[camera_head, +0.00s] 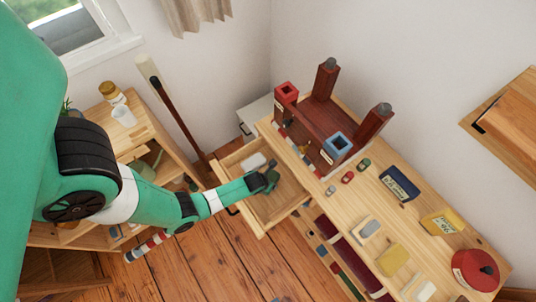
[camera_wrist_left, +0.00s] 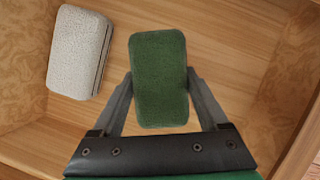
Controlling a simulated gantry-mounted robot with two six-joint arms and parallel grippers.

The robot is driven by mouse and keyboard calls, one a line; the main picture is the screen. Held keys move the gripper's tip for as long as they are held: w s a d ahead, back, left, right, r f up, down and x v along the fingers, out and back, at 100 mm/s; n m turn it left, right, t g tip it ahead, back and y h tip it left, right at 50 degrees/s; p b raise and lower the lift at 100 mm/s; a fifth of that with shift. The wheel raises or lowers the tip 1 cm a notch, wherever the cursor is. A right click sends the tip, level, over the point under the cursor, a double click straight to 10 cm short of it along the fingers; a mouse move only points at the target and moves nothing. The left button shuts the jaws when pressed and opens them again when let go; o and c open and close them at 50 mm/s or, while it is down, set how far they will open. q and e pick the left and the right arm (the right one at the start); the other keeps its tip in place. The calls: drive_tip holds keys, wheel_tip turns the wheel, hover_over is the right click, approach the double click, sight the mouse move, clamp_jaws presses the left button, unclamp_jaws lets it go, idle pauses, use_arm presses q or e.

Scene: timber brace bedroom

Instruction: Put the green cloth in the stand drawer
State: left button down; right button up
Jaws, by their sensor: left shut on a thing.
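The green cloth (camera_wrist_left: 159,80) is a folded dark green block between the fingers of my left gripper (camera_wrist_left: 160,98) in the left wrist view. It sits upright in that view, above or near the drawer floor; I cannot tell if it touches. In the head view my left gripper (camera_head: 268,180) reaches from the left over the open stand drawer (camera_head: 270,212), and the cloth (camera_head: 272,166) shows small at its tip. The drawer is pulled out from the wooden stand. My right gripper is not in view.
A whitish folded block (camera_wrist_left: 78,52) lies in the drawer, left of the cloth; it also shows in the head view (camera_head: 253,162). The stand top (camera_head: 350,205) holds toy cars, boxes and a red round tin (camera_head: 475,270). A wooden shelf (camera_head: 150,128) stands at the left.

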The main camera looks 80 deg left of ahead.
use_arm(q)
drive_tip(key=shift+f, duration=0.4)
drive_tip(key=shift+r, duration=0.1)
drive_tip(key=shift+f, duration=0.25)
unclamp_jaws()
drive_tip(key=p+v, duration=0.9)
drive_tip(key=v, duration=0.3)
drive_tip(key=shift+w+a, duration=0.1)
drive_tip(key=shift+w, duration=0.05)
drive_tip(key=shift+r+p, duration=0.3)
